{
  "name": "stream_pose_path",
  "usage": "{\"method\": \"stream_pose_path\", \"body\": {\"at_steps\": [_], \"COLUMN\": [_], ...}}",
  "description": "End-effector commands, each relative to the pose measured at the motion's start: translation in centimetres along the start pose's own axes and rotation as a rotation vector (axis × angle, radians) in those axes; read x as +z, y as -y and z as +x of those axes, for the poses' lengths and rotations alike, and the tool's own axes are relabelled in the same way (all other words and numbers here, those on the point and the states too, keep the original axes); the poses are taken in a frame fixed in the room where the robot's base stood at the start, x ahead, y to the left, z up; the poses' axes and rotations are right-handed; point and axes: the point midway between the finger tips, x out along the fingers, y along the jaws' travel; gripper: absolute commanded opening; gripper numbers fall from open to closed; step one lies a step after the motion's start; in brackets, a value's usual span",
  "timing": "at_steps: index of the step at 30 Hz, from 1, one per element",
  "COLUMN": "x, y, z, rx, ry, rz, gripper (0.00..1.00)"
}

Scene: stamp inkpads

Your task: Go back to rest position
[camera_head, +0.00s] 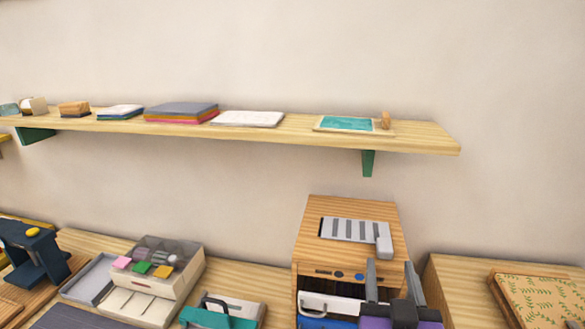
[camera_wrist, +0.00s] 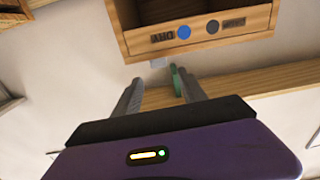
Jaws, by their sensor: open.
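My gripper (camera_head: 390,266) is at the lower right of the head view, with its two grey fingers apart and nothing seen between them. It is in front of a wooden cabinet (camera_head: 350,206) that has a blue dot and a dark dot on its front edge. In the wrist view my gripper (camera_wrist: 160,76) also shows open and empty, pointing toward the wall, with the cabinet (camera_wrist: 195,45) beyond its fingertips. The lower part of the cabinet is partly hidden behind my gripper in the head view.
A wall shelf (camera_head: 430,137) above holds books, paper, a teal pad (camera_head: 347,123) and small wooden items. A patterned board (camera_head: 545,300) lies right. The wall above the shelf is clear.

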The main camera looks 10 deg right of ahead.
Motion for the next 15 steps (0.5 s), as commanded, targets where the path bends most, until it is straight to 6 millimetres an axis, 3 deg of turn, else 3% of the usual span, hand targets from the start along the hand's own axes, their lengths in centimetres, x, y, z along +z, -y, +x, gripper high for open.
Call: {"method": "stream_pose_path", "body": {"at_steps": [5, 9, 15], "x": [-2.3, -1.0, 2.0], "y": [3.0, 4.2, 3.9], "z": [-1.0, -3.9, -8.7], "rx": [-0.132, -0.245, -0.353], "ry": [-0.102, -0.143, -0.154], "rz": [-0.041, -0.084, -0.113], "gripper": [0.49, 0.49, 0.49]}}
